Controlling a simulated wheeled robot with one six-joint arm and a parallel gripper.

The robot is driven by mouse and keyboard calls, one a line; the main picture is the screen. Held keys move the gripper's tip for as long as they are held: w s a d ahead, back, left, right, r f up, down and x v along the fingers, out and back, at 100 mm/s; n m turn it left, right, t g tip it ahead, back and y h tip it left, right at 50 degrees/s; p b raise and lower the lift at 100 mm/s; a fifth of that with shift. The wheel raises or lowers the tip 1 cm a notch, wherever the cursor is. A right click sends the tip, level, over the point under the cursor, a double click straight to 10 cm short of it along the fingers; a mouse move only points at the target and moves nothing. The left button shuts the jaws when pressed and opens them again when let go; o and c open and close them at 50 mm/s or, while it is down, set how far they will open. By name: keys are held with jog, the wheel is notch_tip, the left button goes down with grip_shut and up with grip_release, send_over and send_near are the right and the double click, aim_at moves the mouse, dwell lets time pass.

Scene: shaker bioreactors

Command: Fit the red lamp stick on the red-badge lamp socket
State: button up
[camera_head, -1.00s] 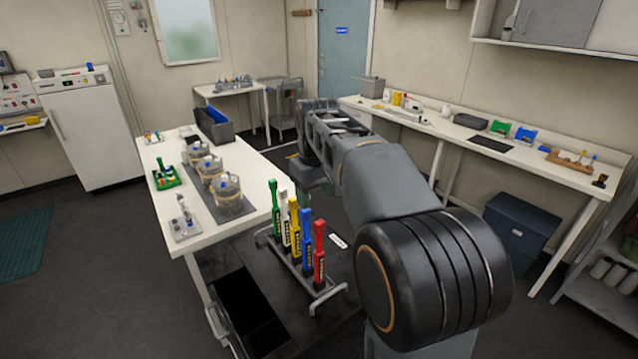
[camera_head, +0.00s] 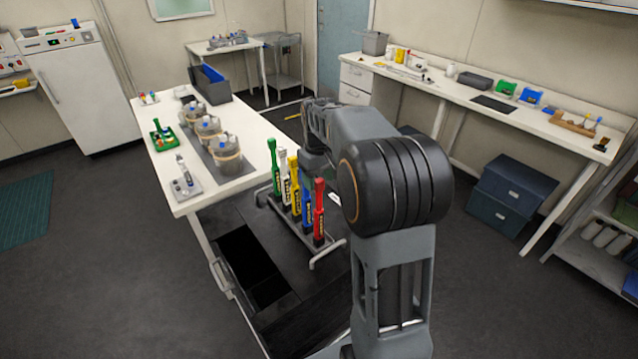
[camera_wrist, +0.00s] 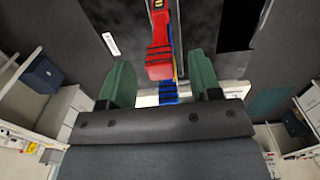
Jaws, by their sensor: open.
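The red lamp stick (camera_head: 319,212) stands upright at the near right end of a rack (camera_head: 327,252) holding several coloured sticks. In the wrist view the red stick (camera_wrist: 160,40) lies ahead of and between the two green fingers of my gripper (camera_wrist: 160,85). The fingers are apart and do not touch it. A blue stick (camera_wrist: 168,92) shows behind it. In the head view my arm mostly hides the gripper. No red badge can be made out. Three clear vessels with blue tops stand on the white table; the nearest is this vessel (camera_head: 227,152).
The rack stands on a dark surface beside the white table (camera_head: 240,184). The table also bears a green tray (camera_head: 162,142), a grey fixture (camera_head: 186,184) and a grey bin with blue (camera_head: 212,84). A long bench (camera_head: 430,78) runs along the right wall.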

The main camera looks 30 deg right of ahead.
jog(key=shift+f, duration=1.3)
jog(key=c, duration=1)
jog(key=shift+r, duration=0.1)
jog(key=shift+r+p, duration=0.3)
jog(key=shift+p, duration=0.1)
jog(key=shift+r, duration=0.25)
jog(key=shift+r+p, duration=0.2)
jog(key=shift+p, duration=0.15)
